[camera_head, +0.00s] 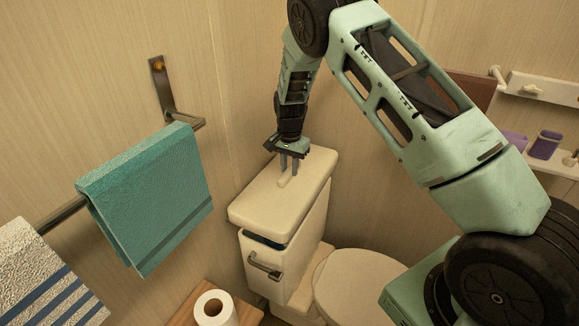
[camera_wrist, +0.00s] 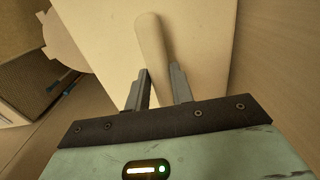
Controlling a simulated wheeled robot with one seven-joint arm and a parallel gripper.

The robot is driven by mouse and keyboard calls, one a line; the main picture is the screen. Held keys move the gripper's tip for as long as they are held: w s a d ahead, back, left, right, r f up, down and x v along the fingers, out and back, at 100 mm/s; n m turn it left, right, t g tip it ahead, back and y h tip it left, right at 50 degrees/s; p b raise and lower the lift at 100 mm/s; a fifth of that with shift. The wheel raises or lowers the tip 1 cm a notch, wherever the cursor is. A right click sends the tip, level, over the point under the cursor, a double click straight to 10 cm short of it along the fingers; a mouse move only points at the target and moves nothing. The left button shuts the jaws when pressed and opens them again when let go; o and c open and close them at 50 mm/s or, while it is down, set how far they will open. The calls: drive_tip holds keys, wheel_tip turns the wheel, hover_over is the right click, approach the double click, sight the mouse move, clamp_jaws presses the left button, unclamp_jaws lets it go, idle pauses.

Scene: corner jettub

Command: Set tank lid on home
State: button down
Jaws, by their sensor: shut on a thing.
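The cream tank lid (camera_head: 262,205) lies over the top of the toilet tank (camera_head: 312,228), with a ridge-like handle on its top. A dark bluish gap shows under the lid's front edge, so the lid sits a little raised or tilted there. Whether its back edge touches the tank is hidden. My gripper (camera_head: 290,165) points down at the lid's middle and is shut on its handle. In the wrist view, the two fingers of my gripper (camera_wrist: 160,75) stand on either side of the rounded handle (camera_wrist: 150,38), with the flat lid (camera_wrist: 105,40) around it.
The walls meet in a corner close behind the tank. A teal towel (camera_head: 150,200) hangs on a bar at left. A toilet paper roll (camera_head: 214,309) stands on a wooden surface in front. The closed toilet seat (camera_head: 355,285) is at right. A shelf (camera_head: 555,163) holds purple items.

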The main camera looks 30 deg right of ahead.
sight(290, 184)
drive_tip(key=shift+f+b, duration=2.15)
drive_tip(key=shift+f, duration=1.65)
drive_tip(key=c, duration=1.1)
unclamp_jaws()
wheel_tip(290, 184, up, 18)
drive_tip(key=shift+f+b, duration=0.25)
drive_tip(key=shift+b, duration=0.75)
